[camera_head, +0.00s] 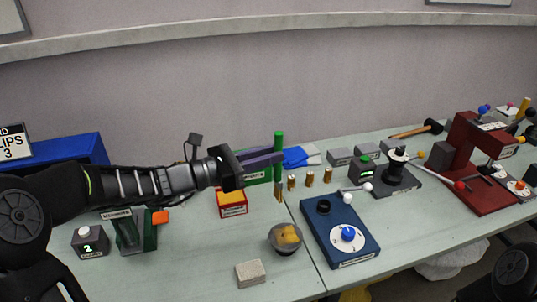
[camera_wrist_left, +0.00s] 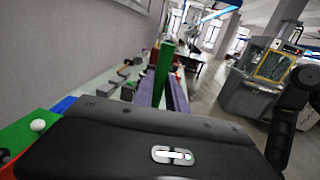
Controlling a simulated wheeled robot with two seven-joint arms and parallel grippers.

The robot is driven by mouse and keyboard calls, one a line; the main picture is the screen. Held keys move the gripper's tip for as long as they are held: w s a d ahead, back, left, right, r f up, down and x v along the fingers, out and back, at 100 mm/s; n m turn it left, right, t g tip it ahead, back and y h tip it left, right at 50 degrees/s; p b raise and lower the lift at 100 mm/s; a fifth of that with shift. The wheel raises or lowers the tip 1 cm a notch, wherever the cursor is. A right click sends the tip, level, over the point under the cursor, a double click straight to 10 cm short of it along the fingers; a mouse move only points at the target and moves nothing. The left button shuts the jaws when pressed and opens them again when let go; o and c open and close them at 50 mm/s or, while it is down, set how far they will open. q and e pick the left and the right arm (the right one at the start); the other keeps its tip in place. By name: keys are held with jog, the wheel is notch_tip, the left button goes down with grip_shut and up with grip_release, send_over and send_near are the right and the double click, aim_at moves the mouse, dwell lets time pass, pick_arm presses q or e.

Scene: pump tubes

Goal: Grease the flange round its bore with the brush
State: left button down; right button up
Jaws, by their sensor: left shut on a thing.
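My left gripper (camera_head: 274,160) is shut on the upright brush, whose green handle (camera_head: 279,141) rises above the purple fingers. The brush's tan lower end (camera_head: 279,192) hangs below them, above the table. The left wrist view shows the green handle (camera_wrist_left: 164,62) between the fingers (camera_wrist_left: 162,93). A grey bowl (camera_head: 286,249) with a yellow-orange filling (camera_head: 288,235) stands below. I cannot tell for sure which part is the flange: a blue plate (camera_head: 318,232) carries a dark ring (camera_head: 323,207) and a white disc (camera_head: 348,242) with a blue knob. My right gripper is out of view.
A red-and-yellow box (camera_head: 232,208) and a pale block (camera_head: 250,273) are near the bowl. Small brass cylinders (camera_head: 310,179) stand behind the blue plate. A dark fixture (camera_head: 398,181) and a red press (camera_head: 470,181) stand to the right. The front middle table is mostly clear.

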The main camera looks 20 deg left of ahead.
aim_at(274, 168)
pick_arm(q)
jog(key=shift+f+b, duration=1.6)
jog(key=shift+f, duration=0.6)
